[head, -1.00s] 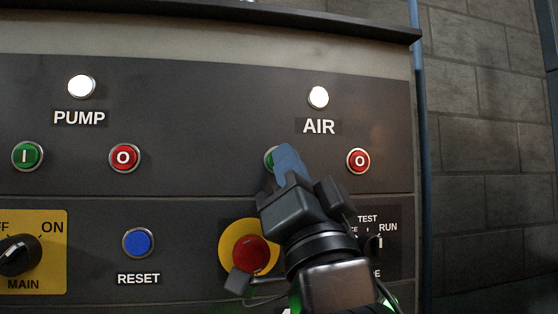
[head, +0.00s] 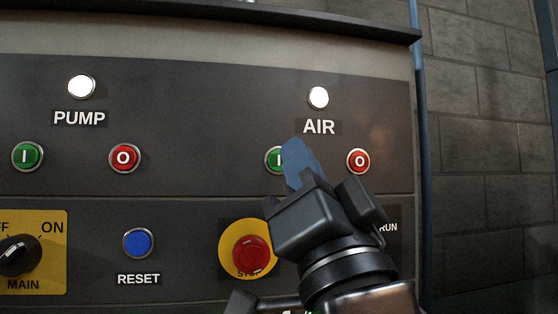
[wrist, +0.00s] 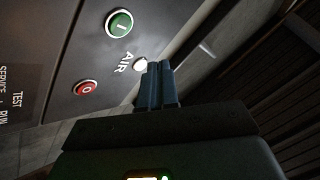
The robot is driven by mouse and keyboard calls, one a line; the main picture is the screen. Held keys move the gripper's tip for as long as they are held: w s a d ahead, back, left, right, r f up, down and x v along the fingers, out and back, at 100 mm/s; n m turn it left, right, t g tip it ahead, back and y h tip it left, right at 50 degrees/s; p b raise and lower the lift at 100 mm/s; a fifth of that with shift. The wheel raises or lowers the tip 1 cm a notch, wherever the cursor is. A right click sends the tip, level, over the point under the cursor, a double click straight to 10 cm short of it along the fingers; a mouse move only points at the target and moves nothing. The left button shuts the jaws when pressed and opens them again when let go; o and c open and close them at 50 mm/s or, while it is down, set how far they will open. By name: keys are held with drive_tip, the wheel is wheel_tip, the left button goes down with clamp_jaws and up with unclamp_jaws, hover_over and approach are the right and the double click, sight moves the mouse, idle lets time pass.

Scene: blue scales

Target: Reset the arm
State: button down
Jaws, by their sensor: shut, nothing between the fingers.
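My gripper (head: 296,150) is shut and empty, its blue fingers together. In the head view it is in front of the panel, just right of the green AIR "I" button (head: 274,160) and covering part of that button's right side. The red AIR "O" button (head: 358,161) is to the right of the fingers. In the wrist view the shut fingers (wrist: 157,72) show below the white AIR lamp (wrist: 140,64), with the green button (wrist: 119,24) and red button (wrist: 86,88) apart from them to the left.
The red stop button (head: 251,254) on its yellow plate is left of my wrist. The blue RESET button (head: 138,243), PUMP buttons, lit PUMP lamp (head: 81,87) and yellow MAIN switch (head: 18,256) are farther left. My arm mostly hides a selector marked RUN. A pipe (head: 424,160) runs beside the panel.

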idle(0.7)
drive_tip(key=s+d+f+n+g+h, duration=0.1)
drive_tip(key=s+d+f+h, duration=0.2)
drive_tip(key=f, duration=0.7)
drive_tip(key=s+d+f+g, duration=0.2)
drive_tip(key=d+f, duration=0.3)
drive_tip(key=f, duration=0.6)
drive_tip(key=s+d+f+n+g+h, duration=0.1)
drive_tip(key=s+d+f+h, duration=0.3)
drive_tip(key=f, duration=0.6)
drive_tip(key=s+d+f+g+h, duration=0.1)
drive_tip(key=s+d+f+g, duration=0.1)
drive_tip(key=s, duration=0.6)
drive_tip(key=s+d+f+g+h, duration=0.1)
drive_tip(key=s+d+f, duration=0.3)
drive_tip(key=s, duration=0.5)
drive_tip(key=s+d+f+n+g+h, duration=0.1)
drive_tip(key=s+d+f+g, duration=0.2)
drive_tip(key=s+f, duration=0.4)
drive_tip(key=shift+s+d, duration=0.5)
drive_tip(key=shift+s, duration=0.65)
